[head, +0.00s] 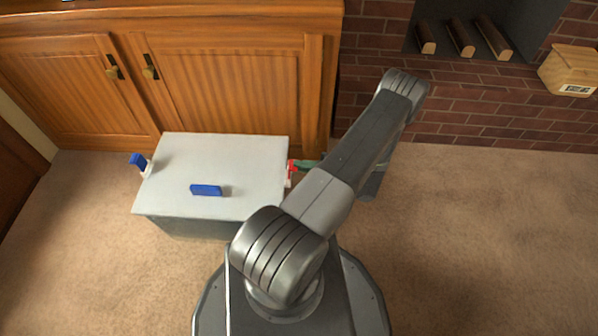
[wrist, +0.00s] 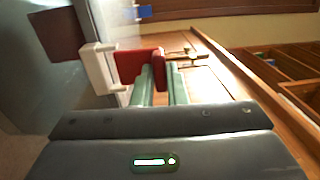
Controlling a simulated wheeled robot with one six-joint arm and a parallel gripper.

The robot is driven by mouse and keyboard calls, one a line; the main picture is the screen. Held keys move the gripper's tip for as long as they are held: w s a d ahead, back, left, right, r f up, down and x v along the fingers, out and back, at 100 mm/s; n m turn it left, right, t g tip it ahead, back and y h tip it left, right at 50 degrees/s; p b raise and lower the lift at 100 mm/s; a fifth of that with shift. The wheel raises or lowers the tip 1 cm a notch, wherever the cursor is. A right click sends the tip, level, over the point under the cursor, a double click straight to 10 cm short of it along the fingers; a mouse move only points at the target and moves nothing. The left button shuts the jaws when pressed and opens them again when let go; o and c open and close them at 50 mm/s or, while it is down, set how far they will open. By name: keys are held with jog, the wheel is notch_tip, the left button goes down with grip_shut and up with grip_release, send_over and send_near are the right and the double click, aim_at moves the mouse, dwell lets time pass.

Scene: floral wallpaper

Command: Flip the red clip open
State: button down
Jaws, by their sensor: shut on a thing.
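The red clip (head: 293,166) is on the right side of a grey-white box (head: 240,150). In the wrist view the red clip (wrist: 129,65) sits beside a white bracket (wrist: 98,68) on the box's wall. My gripper (head: 308,166) reaches the clip from the right, its pale green fingers (wrist: 158,84) on either side of the clip's outer red part. The gripper is shut on the clip. The exact contact is partly hidden by the fingers, and my arm covers part of the head view.
A blue clip (head: 206,190) shows on the box's front part, and another blue clip (head: 138,161) stands out at its left side. A wooden cabinet (head: 220,80) is close behind. A brick wall (head: 480,110) is at the back right. Carpet (head: 480,240) on the right is clear.

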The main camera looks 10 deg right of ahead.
jog(key=shift+d+f+y+b, duration=0.2)
jog(key=shift+f+y+b, duration=0.1)
jog(key=shift+y+b, duration=0.3)
jog(key=c, duration=1.4)
grip_release()
jog(key=shift+c, duration=0.2)
jog(key=p+v, duration=0.1)
jog(key=v, duration=1.3)
jog(key=shift+a, duration=0.1)
jog(key=x, duration=1.4)
jog(key=shift+b, duration=0.45)
